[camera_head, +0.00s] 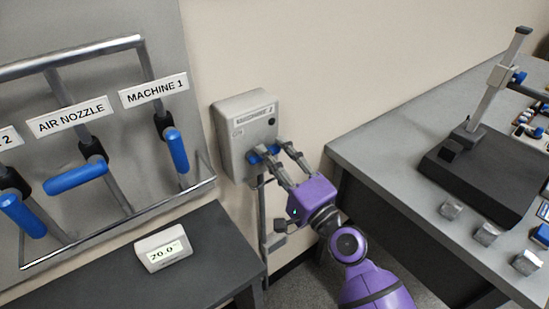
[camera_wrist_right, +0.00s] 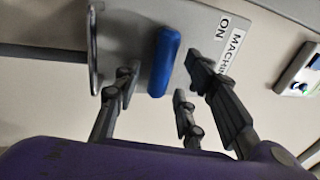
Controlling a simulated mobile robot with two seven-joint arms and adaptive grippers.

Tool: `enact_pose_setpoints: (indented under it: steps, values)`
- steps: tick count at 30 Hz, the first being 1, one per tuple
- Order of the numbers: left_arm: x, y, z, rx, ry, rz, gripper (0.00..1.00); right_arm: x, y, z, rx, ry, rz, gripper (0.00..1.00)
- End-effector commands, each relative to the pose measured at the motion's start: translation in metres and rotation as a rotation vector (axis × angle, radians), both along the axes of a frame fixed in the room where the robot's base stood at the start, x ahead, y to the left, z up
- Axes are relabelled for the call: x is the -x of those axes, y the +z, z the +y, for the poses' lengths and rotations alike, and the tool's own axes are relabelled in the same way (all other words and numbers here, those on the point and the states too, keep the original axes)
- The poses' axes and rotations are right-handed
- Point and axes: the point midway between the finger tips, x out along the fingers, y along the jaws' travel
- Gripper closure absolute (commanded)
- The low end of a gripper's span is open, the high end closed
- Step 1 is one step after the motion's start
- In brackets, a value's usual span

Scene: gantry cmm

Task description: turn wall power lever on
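A grey wall power box (camera_head: 232,150) with a label that is hard to read is mounted on the wall. Its blue lever (camera_head: 256,157) is low on its front, partly hidden by my right gripper. In the right wrist view the blue lever (camera_wrist_right: 164,62) lies between the fingers, beside a label showing "ON". My right gripper (camera_head: 279,158), on a purple arm, is at the box front. In the wrist view its fingers (camera_wrist_right: 163,82) are spread on both sides of the lever with gaps visible. My left gripper is not in view.
A panel with blue-handled levers (camera_head: 176,150) and a metal rail stands at left. Below it is a dark table (camera_head: 200,265) with a display (camera_head: 163,249) reading 20.0. At right, a grey table (camera_head: 385,150) bears a black-based stand (camera_head: 480,175) and metal blocks (camera_head: 487,233).

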Motion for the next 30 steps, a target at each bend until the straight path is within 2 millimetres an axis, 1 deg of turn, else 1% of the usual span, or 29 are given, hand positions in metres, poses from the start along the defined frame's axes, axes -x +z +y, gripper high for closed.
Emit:
enact_pose_setpoints:
  steps: [1, 9, 15, 20, 26, 30]
  values:
    - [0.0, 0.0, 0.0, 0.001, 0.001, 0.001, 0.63, 0.0, 0.0, 0.0, 0.0, 0.0, 0.0, 0.65]
    - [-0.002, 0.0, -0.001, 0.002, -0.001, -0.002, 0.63, 0.0, 0.0, 0.0, 0.0, 0.0, 0.0, 1.0]
    - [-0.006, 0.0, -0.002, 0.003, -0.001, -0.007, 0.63, 0.0, 0.0, 0.0, 0.006, 0.0, -0.003, 1.0]
    - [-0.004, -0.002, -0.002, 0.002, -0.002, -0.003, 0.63, 0.0, 0.001, -0.001, 0.034, 0.0, -0.024, 1.0]
    - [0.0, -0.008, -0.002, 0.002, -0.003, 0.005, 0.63, 0.0, 0.004, -0.001, 0.124, 0.0, -0.089, 1.0]
    - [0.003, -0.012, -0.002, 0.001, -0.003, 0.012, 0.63, 0.0, 0.009, 0.0, 0.217, 0.001, -0.156, 1.0]
